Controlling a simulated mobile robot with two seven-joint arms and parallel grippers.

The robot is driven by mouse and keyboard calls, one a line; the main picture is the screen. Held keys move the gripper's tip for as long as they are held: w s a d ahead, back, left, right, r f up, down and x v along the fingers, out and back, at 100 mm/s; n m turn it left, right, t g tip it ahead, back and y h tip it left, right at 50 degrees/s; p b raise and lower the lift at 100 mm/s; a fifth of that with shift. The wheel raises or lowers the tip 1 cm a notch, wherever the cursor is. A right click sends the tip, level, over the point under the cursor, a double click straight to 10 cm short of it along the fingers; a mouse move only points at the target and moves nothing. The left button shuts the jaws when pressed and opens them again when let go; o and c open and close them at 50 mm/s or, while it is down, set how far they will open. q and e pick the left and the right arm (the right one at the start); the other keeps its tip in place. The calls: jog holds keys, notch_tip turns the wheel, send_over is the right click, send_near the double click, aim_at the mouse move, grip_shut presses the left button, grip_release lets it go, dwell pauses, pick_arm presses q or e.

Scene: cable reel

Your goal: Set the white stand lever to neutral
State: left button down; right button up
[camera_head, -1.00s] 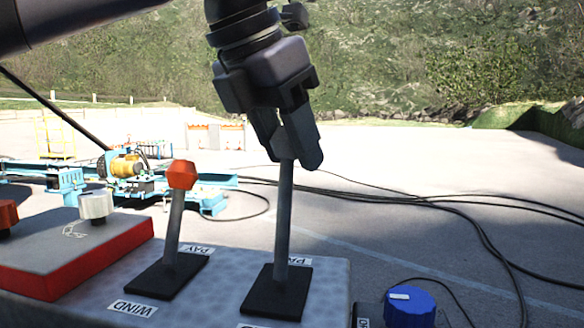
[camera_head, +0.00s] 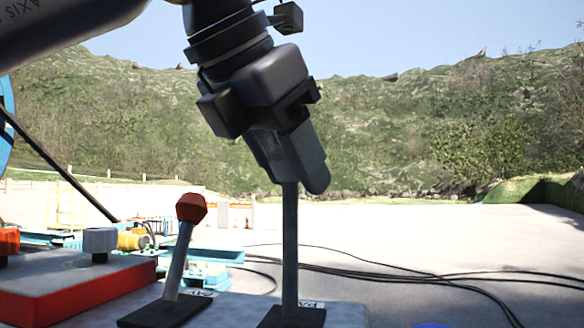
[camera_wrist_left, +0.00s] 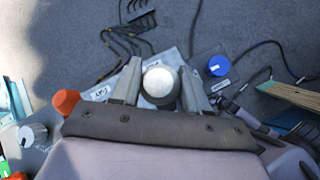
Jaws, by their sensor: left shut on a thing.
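The white stand lever's grey shaft (camera_head: 290,245) stands close to upright on a black base plate (camera_head: 291,317) in the head view. Its knob is hidden there by my left gripper (camera_head: 300,180), which is shut on it at the top of the shaft. In the left wrist view the round white knob (camera_wrist_left: 158,82) lies between the two fingers of my left gripper (camera_wrist_left: 157,88). The red-knobbed lever (camera_head: 190,207) stands to the left on its own black plate and leans slightly; its knob also shows in the left wrist view (camera_wrist_left: 66,102). My right gripper is not in view.
A red-sided box (camera_head: 75,290) with a grey knob (camera_head: 99,241) stands at the left. A blue knob (camera_wrist_left: 219,65) sits beside the white lever in the left wrist view. Black cables (camera_head: 400,278) run over the open ground behind.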

pick_arm(q)
jog(key=c, duration=0.6)
grip_release()
jog(key=v, duration=0.7)
jog(key=shift+p, duration=0.3)
jog(key=shift+r, duration=0.25)
